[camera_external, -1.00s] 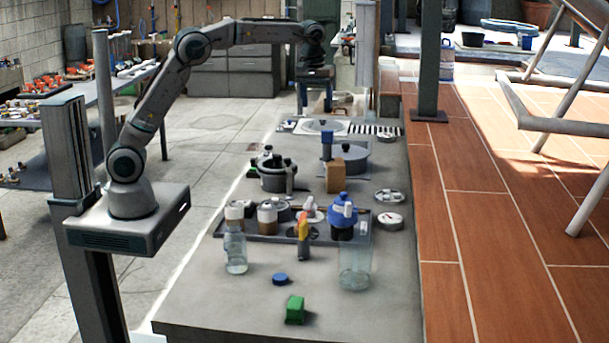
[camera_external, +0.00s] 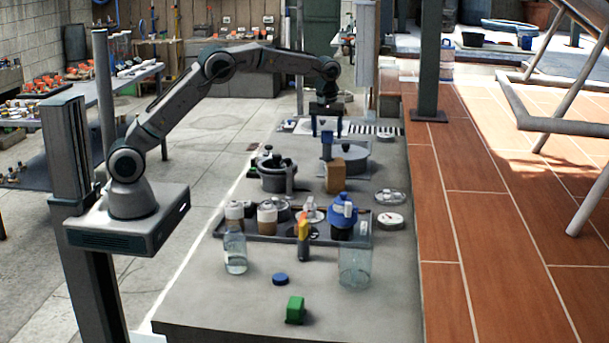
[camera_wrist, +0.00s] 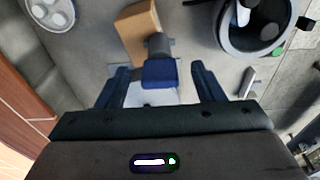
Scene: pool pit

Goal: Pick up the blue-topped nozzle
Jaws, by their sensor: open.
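The blue-topped nozzle (camera_external: 327,139) stands on the grey counter (camera_external: 200,308), beside a lidded pot and behind a tan block. My gripper (camera_external: 327,126) is open and points down just above it. In the wrist view, the nozzle's blue top (camera_wrist: 159,74) lies between the two blue fingers of my gripper (camera_wrist: 158,70), with a visible gap on each side. The grey part of the nozzle extends beyond the top towards the tan block. The nozzle's lower part is partly hidden.
The tan block (camera_external: 335,177) is close in front of the nozzle. The lidded pot (camera_external: 351,158) is to its right, and a dark pot (camera_external: 278,176) is to its left. A tray (camera_external: 262,238) with bottles and tools is nearer the camera. A striped board (camera_external: 375,130) lies behind.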

